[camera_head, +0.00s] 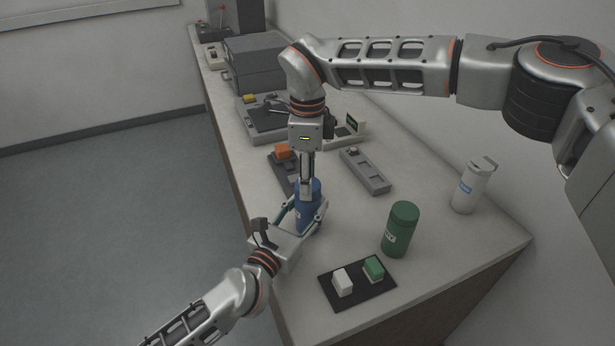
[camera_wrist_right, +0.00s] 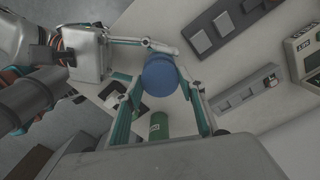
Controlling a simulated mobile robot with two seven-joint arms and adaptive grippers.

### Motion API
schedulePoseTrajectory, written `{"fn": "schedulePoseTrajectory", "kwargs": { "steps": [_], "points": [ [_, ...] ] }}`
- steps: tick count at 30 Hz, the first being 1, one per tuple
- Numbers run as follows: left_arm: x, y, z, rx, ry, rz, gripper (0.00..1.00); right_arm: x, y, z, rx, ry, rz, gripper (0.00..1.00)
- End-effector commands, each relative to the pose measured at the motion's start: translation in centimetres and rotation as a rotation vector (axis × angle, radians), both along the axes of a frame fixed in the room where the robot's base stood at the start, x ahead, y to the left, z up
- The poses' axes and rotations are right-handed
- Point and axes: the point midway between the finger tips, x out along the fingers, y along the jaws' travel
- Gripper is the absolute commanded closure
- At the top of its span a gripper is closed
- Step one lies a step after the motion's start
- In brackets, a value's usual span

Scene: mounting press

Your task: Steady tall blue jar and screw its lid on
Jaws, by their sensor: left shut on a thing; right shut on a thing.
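The tall blue jar (camera_head: 308,217) stands upright near the left edge of the bench. My left gripper (camera_head: 308,222) comes in low from the left and is shut around the jar's body. My right gripper (camera_head: 306,188) points straight down over the jar and is shut on the blue lid (camera_wrist_right: 160,72) at its top. In the right wrist view the round lid lies between my right fingers (camera_wrist_right: 162,88). The lid and jar are the same blue and line up. I cannot tell whether the lid is seated or how far it is turned.
A green jar (camera_head: 400,232) and a white bottle (camera_head: 473,187) stand to the right. A black tray (camera_head: 352,301) with a white and a green block lies in front. Machines fill the far end.

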Motion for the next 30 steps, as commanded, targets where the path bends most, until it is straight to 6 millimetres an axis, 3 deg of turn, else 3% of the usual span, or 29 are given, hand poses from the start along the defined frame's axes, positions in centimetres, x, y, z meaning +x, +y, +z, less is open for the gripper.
{"fn": "schedulePoseTrajectory", "kwargs": {
  "steps": [17,20,30],
  "points": [
    [-0.01,0.0,-0.03,0.0,0.001,0.0,1.0,-0.01,-0.01,-0.78,-0.001,0.0,-0.035,0.72],
    [0.0,0.01,-0.03,0.0,0.001,0.0,1.0,0.01,-0.01,-0.77,-0.001,0.0,-0.147,0.72],
    [0.01,0.02,-0.04,0.0,0.001,0.0,1.0,0.06,-0.04,-0.77,0.0,0.0,-0.758,0.72]
  ]
}}
